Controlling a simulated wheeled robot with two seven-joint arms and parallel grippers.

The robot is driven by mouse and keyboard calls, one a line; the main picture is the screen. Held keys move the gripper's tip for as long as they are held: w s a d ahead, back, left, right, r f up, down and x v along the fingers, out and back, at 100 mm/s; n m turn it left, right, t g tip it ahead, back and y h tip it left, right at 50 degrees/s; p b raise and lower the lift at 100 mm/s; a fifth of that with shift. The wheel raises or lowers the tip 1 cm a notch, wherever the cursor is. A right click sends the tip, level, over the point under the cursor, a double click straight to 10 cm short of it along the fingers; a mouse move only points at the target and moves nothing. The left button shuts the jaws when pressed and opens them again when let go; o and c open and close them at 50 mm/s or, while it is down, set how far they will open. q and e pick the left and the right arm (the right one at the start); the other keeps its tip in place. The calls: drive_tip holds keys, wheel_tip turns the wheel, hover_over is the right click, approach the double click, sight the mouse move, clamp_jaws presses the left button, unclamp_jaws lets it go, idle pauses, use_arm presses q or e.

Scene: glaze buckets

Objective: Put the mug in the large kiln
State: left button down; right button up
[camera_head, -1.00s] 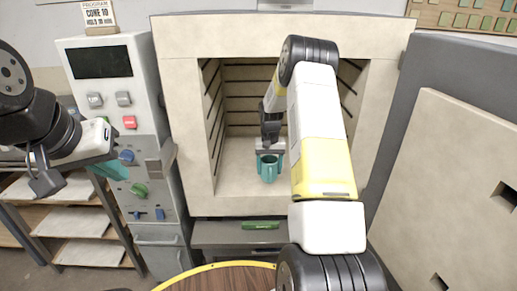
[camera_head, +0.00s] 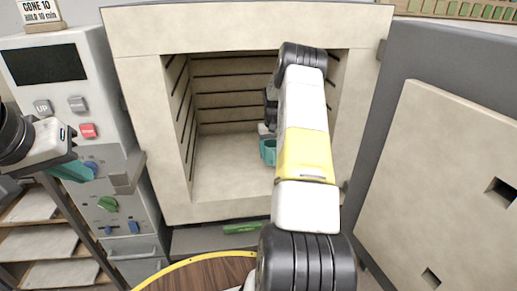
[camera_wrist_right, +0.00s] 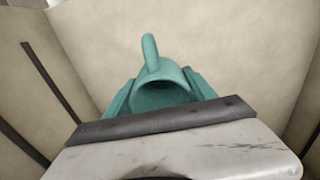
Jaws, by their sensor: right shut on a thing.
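The teal mug (camera_head: 266,150) is inside the open chamber of the large kiln (camera_head: 235,35), in its right half. My right arm reaches in and hides part of the mug. My right gripper (camera_wrist_right: 158,95) is shut on the mug, with teal fingers on either side of it. In the right wrist view the mug (camera_wrist_right: 163,88) shows its handle pointing up in the picture, away from the gripper. I cannot tell whether the mug touches the kiln floor (camera_head: 225,178). My left gripper (camera_head: 72,172) is in front of the control cabinet, seen side-on, its opening unclear.
The kiln door (camera_head: 430,170) stands open on the right. A control cabinet (camera_head: 95,140) with buttons and knobs is at the left, above shelves with pale slabs (camera_head: 40,243). A round wooden top with a yellow rim (camera_head: 185,262) is in front. The left kiln floor is clear.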

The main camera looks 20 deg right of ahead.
drive_tip(key=shift+d, duration=1)
drive_tip(key=shift+w+d+f, duration=0.1)
drive_tip(key=shift+d+f, duration=0.05)
drive_tip(key=shift+f, duration=0.75)
drive_tip(key=shift+d+f, duration=0.1)
drive_tip(key=shift+f, duration=0.8)
drive_tip(key=shift+f, duration=0.1)
drive_tip(key=o, duration=1.7)
wheel_tip(320, 180, up, 8)
drive_tip(key=shift+f, duration=0.15)
